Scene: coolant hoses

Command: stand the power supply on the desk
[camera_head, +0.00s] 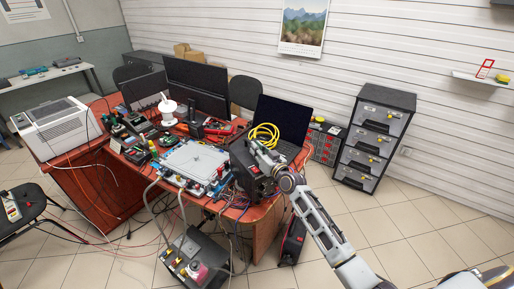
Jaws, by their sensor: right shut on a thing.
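The power supply, a dark boxy unit (243,166), shows at the right front part of the brown desk (262,212). It looks tilted. My right gripper (262,160) reaches in from the lower right and is shut on it, covering part of its side. Whether its underside touches the desk or hangs just above it cannot be told from this view. My left gripper is not in view.
A pale flat plate (192,163) with hoses and fittings lies left of the power supply. An open laptop (281,121) and a yellow coiled cable (264,134) are behind it. A monitor (198,86) stands farther back. A black case (292,240) is on the floor.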

